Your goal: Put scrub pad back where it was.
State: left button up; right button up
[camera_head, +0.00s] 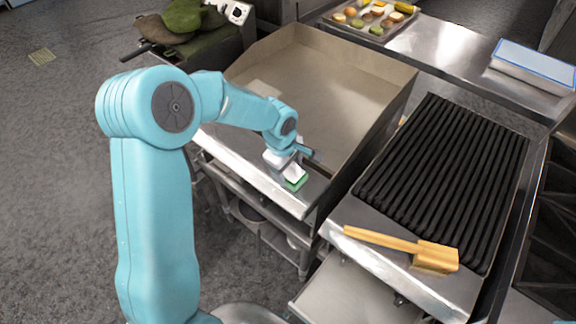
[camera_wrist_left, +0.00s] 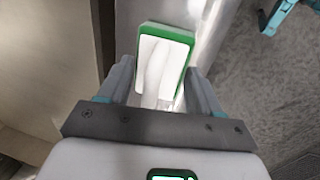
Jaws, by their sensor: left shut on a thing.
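The scrub pad (camera_head: 295,182) is a small block with a white face and green edges. It is at the front steel ledge of the flat griddle (camera_head: 330,95), near the ledge's right end. In the left wrist view the scrub pad (camera_wrist_left: 163,60) sits between the fingers, its far end past the fingertips. My left gripper (camera_head: 290,170) is shut on it; the left wrist view shows both fingers (camera_wrist_left: 162,85) at its sides. I cannot tell whether the pad touches the ledge. My right gripper is not in view.
A ribbed black grill (camera_head: 450,175) stands right of the griddle, with a wooden mallet-like tool (camera_head: 435,256) on its front ledge. A tray of food (camera_head: 370,17) and a blue-edged white container (camera_head: 533,67) are at the back. Grey floor (camera_head: 50,150) lies open at left.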

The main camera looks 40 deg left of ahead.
pick_arm(q)
jog(key=shift+f, duration=0.2)
jog(key=o, duration=1)
jog(key=shift+r, duration=0.1)
jog(key=shift+o, duration=0.2)
jog(key=shift+r, duration=0.5)
notch_tip(320, 180, up, 11)
jog(key=s, duration=0.2)
jog(key=shift+s+b, duration=0.15)
jog(key=shift+b, duration=0.3)
